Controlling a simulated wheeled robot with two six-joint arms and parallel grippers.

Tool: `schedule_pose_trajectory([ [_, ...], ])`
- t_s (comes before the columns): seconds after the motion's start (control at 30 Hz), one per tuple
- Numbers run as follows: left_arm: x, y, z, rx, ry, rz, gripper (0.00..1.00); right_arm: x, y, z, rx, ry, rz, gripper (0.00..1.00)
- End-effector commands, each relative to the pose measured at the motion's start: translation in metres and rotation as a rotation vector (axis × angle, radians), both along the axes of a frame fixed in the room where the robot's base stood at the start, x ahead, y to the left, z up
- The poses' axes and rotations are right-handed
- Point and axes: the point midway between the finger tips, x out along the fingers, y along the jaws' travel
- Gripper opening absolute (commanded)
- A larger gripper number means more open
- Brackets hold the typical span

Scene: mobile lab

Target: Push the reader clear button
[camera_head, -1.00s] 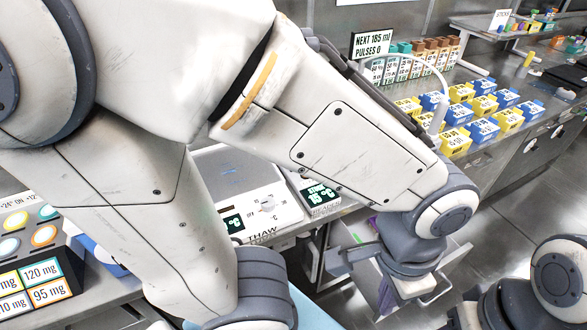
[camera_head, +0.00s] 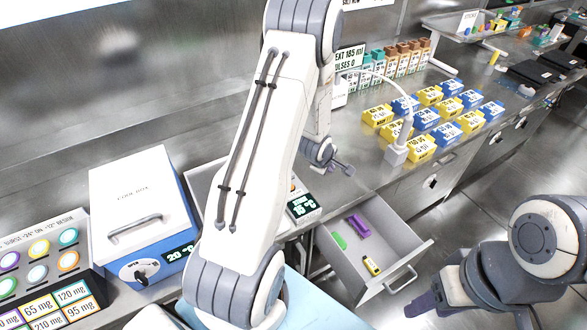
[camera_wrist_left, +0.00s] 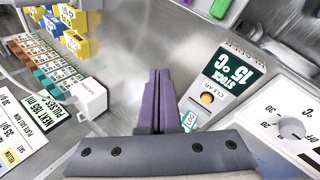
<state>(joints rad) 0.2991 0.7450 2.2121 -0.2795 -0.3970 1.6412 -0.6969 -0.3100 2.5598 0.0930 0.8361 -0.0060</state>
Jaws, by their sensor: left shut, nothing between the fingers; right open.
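The reader (camera_head: 303,206) is a small white unit with a dark display reading 15 °C, at the bench's front edge just right of my left arm. In the left wrist view its display (camera_wrist_left: 228,70) reads STOCK 15 °C, with a round orange clear button (camera_wrist_left: 207,98) beside the CLEAR label. My left gripper (camera_head: 346,168) is shut and empty, above the bench to the right of and behind the reader. In the left wrist view its closed fingers (camera_wrist_left: 160,78) lie left of the button, apart from it. My right gripper (camera_head: 472,308) is open at the lower right.
An open drawer (camera_head: 409,246) with small coloured items juts out below the bench. A white dial unit (camera_wrist_left: 283,120) sits beside the reader. A blue-and-white cool box (camera_head: 130,205) stands left. Yellow and blue boxes (camera_head: 420,148) and a white device (camera_head: 396,154) stand right.

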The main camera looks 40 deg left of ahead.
Motion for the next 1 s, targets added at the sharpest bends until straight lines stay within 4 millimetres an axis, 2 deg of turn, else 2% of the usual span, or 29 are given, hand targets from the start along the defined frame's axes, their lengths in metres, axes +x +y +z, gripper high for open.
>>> schedule_pose_trajectory([
  [0.03, -0.006, 0.033, 0.001, -0.079, -0.034, 0.157, 0.0, 0.0, 0.0, 0.028, 0.0, 0.0, 0.001, 0.5],
  [0.1, -0.011, 0.066, -0.009, -0.185, -0.103, 0.338, 0.0, 0.0, 0.0, 0.042, 0.0, 0.0, 0.001, 0.5],
  [0.2, -0.022, 0.1, -0.02, -0.316, -0.189, 0.538, 0.0, 0.0, 0.0, 0.057, 0.0, 0.0, 0.002, 0.5],
  [0.3, -0.033, 0.12, -0.028, -0.41, -0.25, 0.668, 0.0, 0.0, 0.0, 0.065, 0.0, 0.0, 0.002, 0.5],
  [0.47, -0.039, 0.131, -0.034, -0.474, -0.295, 0.75, 0.0, 0.0, 0.0, 0.068, 0.0, 0.0, 0.002, 0.5],
  [0.83, -0.039, 0.131, -0.036, -0.477, -0.297, 0.752, 0.0, 0.0, 0.0, 0.065, 0.0, 0.0, 0.002, 0.5],
  [1.0, -0.039, 0.131, -0.046, -0.476, -0.296, 0.751, 0.0, 0.0, 0.0, 0.057, 0.0, 0.0, 0.002, 0.5],
])
